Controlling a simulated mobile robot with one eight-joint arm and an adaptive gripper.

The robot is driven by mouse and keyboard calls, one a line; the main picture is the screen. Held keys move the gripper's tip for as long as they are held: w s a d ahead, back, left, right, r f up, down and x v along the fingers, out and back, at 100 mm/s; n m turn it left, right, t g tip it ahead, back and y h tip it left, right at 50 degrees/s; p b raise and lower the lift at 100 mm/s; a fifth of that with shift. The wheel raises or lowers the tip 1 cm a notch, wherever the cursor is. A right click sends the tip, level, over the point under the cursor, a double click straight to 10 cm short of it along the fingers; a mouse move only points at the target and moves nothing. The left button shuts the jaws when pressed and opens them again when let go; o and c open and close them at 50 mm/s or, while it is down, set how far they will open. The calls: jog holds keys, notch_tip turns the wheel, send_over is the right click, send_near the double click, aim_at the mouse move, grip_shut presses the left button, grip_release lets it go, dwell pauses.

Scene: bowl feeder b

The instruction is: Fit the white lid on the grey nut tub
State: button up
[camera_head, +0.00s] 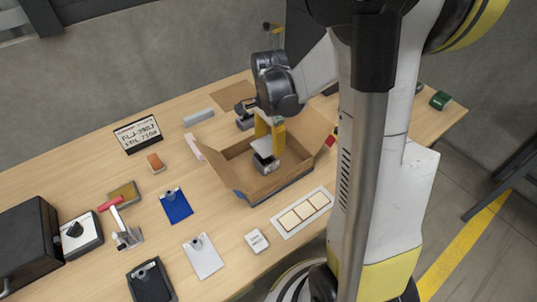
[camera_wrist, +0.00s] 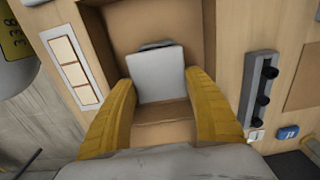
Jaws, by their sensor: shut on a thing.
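The white lid (camera_head: 264,146) is between the yellow fingers of my gripper (camera_head: 270,132), over the open cardboard box (camera_head: 222,172). In the wrist view the white lid (camera_wrist: 157,88) is a pale square between the two fingertips of my gripper (camera_wrist: 160,76), and the gripper is shut on it. The grey nut tub (camera_head: 266,166) stands inside the box, directly below the lid. In the wrist view a dark edge shows just beyond the lid, and the lid hides most of what is under it. I cannot tell whether the lid touches the tub.
A white tray with three pale squares (camera_head: 303,212) lies in front of the box, beside a small white labelled block (camera_head: 257,241). A blue board (camera_head: 176,206) and a white board (camera_head: 203,257) lie to the left.

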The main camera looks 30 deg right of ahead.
aim_at(269, 145)
jog(key=shift+f+b, duration=1)
jog(key=shift+f, duration=1.05)
jog(key=shift+f, duration=0.15)
jog(key=o, duration=1)
